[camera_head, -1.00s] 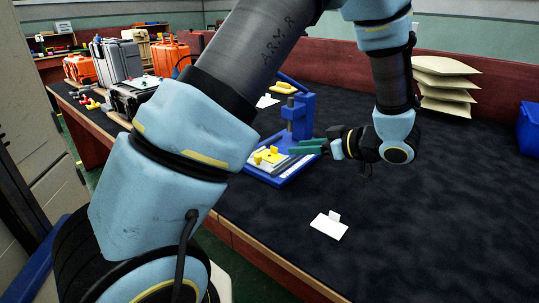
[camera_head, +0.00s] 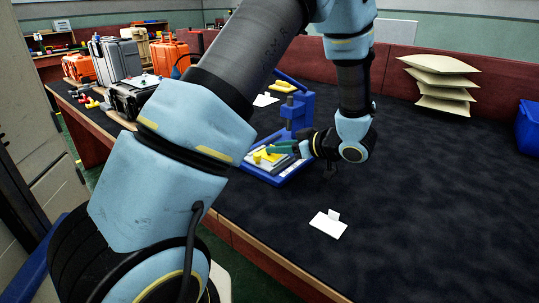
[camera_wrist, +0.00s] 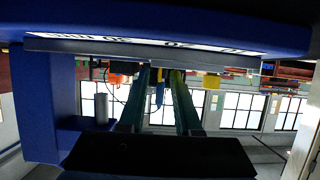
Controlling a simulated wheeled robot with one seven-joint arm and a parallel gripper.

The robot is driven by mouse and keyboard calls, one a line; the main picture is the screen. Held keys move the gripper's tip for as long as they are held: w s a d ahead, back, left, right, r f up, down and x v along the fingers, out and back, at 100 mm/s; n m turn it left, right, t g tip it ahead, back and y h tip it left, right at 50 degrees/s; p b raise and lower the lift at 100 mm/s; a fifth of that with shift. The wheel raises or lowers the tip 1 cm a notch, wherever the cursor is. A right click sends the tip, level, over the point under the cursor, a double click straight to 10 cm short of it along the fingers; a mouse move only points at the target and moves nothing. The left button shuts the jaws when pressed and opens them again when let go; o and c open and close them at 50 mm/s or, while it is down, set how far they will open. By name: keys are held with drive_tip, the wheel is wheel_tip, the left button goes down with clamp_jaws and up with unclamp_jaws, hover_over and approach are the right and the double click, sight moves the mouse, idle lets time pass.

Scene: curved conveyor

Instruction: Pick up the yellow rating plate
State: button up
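The yellow rating plate (camera_head: 261,156) lies on the bed of the blue press-like stand (camera_head: 296,112) in the head view, partly covered by my fingers. My gripper (camera_head: 272,149) reaches in from the right, its green fingers level and close over the plate's right side. Contact cannot be told. In the wrist view the two green fingers of my gripper (camera_wrist: 161,72) stand apart, with a gap between them. A yellow strip shows along the right finger there; whether it is the plate is unclear. The stand's blue frame (camera_wrist: 35,100) and a numbered scale surround the fingers.
A white plate with an upright tab (camera_head: 328,224) lies on the dark table in front. A second white card (camera_head: 265,100) and a yellow piece (camera_head: 283,86) are behind the stand.

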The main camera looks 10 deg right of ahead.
clamp_jaws()
idle(1.2)
